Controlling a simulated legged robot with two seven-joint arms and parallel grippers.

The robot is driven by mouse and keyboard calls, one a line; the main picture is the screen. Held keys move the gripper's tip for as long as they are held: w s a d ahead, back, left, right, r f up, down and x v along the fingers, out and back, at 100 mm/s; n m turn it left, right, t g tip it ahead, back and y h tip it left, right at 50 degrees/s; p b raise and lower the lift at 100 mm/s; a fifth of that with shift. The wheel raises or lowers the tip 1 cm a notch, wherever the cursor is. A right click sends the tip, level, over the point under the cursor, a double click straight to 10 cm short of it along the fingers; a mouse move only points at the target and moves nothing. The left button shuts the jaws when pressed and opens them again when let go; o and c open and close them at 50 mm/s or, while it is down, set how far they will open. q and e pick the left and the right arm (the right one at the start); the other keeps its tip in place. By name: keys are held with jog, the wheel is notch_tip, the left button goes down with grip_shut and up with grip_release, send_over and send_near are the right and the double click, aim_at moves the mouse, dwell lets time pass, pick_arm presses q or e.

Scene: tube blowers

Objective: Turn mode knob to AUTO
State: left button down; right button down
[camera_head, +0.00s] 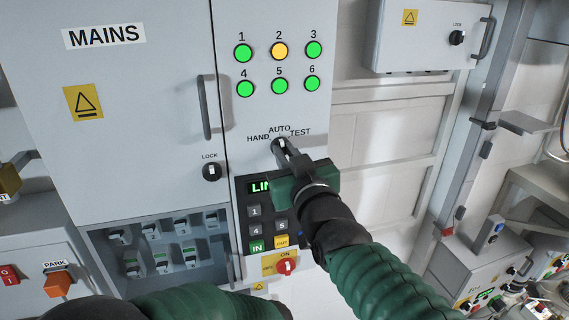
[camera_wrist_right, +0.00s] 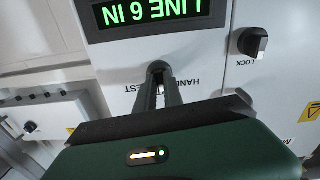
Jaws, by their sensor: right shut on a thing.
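The mode knob (camera_head: 281,142) is on the grey panel under the labels HAND, AUTO and TEST (camera_head: 280,130). My right gripper (camera_head: 283,147) reaches it from the lower right and is shut on it. In the right wrist view, the two fingers (camera_wrist_right: 160,84) close around the dark knob (camera_wrist_right: 158,67), with the labels partly covered and upside down. The fingers hide most of the knob, so I cannot tell which label it points to. My left gripper is not in view; only part of my left arm shows at the bottom.
Several round lamps (camera_head: 279,68) are above the knob, green except for one amber. Below are a LINE display (camera_head: 260,187), a keypad (camera_head: 255,212) and a red ON switch (camera_head: 286,266). A LOCK knob (camera_head: 212,172) and a door handle (camera_head: 207,107) are to the left.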

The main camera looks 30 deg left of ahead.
jog(key=shift+f+m+b, duration=0.35)
jog(key=shift+f+m, duration=0.1)
jog(key=shift+m, duration=0.05)
jog(key=c, duration=1.5)
grip_release()
jog(key=shift+r, duration=0.15)
jog(key=shift+c, duration=0.2)
jog(key=shift+o, duration=0.4)
jog(key=shift+d+r, duration=0.15)
